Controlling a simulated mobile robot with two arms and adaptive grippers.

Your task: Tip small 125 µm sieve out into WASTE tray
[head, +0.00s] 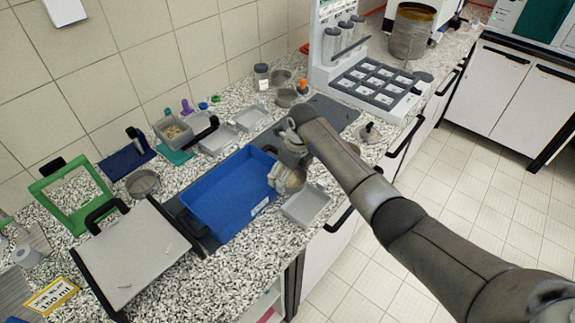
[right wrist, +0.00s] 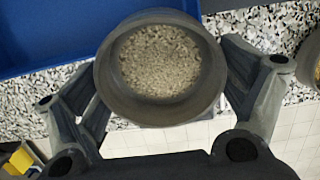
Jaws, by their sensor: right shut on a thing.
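My right gripper (head: 280,168) is shut on a small round grey sieve (head: 293,181), held at the right edge of the blue tray (head: 218,197). In the right wrist view the gripper (right wrist: 160,92) has a finger on each side of the sieve (right wrist: 108,85). Pale grains cover the sieve's floor, and its open side faces the wrist camera. The blue tray also shows in that view (right wrist: 45,32). It looks empty in the head view and bears a small white label, too small to read. The sieve's marking cannot be read. My left gripper is not in view.
A small grey tray (head: 306,206) sits right of the blue tray, near the counter edge. A grey board with black handles (head: 130,252) and a green frame (head: 72,200) are at left. Small trays (head: 250,118) and round pans (head: 287,97) stand behind.

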